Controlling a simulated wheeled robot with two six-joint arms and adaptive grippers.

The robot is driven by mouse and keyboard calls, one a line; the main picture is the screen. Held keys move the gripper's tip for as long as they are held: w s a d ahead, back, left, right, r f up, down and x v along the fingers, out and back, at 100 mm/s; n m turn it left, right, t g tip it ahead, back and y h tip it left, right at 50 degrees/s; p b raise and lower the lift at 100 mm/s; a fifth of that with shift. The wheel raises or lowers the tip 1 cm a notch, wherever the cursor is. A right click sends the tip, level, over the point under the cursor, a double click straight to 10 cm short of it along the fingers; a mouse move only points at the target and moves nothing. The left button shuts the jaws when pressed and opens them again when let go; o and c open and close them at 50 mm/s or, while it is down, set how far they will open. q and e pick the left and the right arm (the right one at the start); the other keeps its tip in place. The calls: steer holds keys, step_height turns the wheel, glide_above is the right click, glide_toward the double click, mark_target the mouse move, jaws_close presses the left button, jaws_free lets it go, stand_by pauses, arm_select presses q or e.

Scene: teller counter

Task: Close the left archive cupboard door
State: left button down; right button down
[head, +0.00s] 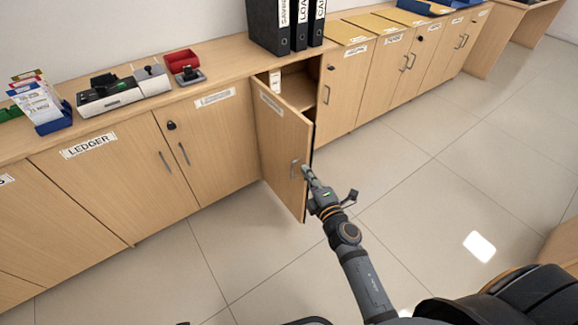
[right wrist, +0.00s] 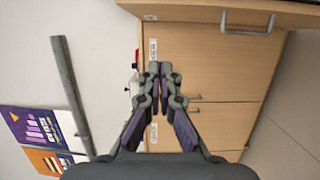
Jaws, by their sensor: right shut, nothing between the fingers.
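In the right wrist view the shut fingers (right wrist: 160,72) point at wooden cupboard fronts (right wrist: 205,70). My left gripper is not in view.
Black binders (head: 283,25) stand on the counter above the open cupboard. A closed cupboard door (head: 345,88) is to its right, and the ledger cupboard (head: 112,185) is at the left. Tiled floor (head: 410,170) is clear to the right. A dark chair (head: 510,300) is at the lower right.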

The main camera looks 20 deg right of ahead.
mark_target(306, 144)
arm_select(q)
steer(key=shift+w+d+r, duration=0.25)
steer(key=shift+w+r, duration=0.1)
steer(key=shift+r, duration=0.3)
arm_select(e)
steer(key=w+d, duration=0.1)
steer(key=w, duration=0.2)
steer(key=w+d, duration=0.1)
steer(key=w, duration=0.3)
steer(key=w+d, duration=0.1)
steer(key=w, duration=0.3)
steer(key=shift+w+r, duration=0.2)
steer(key=shift+w, duration=0.05)
steer(key=shift+d, duration=0.1)
